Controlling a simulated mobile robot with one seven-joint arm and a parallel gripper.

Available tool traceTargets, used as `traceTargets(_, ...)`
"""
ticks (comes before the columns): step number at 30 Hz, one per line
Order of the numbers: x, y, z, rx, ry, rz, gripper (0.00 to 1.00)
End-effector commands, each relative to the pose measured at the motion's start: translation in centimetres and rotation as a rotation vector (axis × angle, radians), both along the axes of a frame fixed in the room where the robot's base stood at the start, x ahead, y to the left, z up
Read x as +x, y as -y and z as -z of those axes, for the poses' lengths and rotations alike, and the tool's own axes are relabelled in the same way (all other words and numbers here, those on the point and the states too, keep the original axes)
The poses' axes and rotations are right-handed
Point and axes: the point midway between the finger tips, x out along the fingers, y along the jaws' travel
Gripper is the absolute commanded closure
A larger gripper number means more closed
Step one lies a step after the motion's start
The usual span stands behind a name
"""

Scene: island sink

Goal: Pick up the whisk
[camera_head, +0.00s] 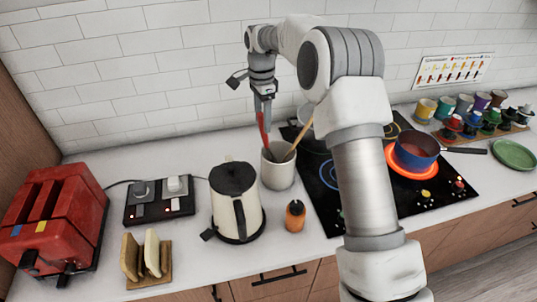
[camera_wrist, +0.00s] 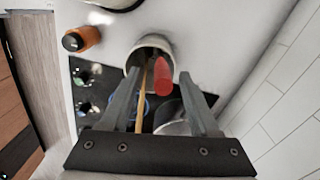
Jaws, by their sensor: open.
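A utensil with a red handle (camera_head: 262,128), whose head is hidden so I cannot tell if it is the whisk, stands in a light utensil crock (camera_head: 278,173). A wooden handle (camera_head: 300,138) leans out of the same crock to the right. My gripper (camera_head: 262,108) is above the crock, pointing down at the top of the red handle. In the wrist view my gripper (camera_wrist: 160,76) is open, with the red handle (camera_wrist: 163,80) showing between its fingers and the wooden handle (camera_wrist: 143,95) near the left finger. The crock (camera_wrist: 150,44) shows beyond the fingertips.
A kettle (camera_head: 235,200) stands left of the crock and an orange bottle (camera_head: 295,215) in front. A black cooktop (camera_head: 335,200) lies to the right, with a saucepan (camera_head: 416,151) on a glowing burner. A red toaster (camera_head: 62,215) is far left. The tiled wall is close behind.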

Motion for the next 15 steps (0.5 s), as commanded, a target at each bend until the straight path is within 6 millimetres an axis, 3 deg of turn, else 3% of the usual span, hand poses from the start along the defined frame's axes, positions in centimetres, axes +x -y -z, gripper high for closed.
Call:
traceTargets(9, 0.1, -0.2, 3.9, 0.000, -0.003, 0.001, 0.38)
traceTargets(15, 0.1, -0.1, 5.3, 0.000, -0.001, 0.000, 0.38)
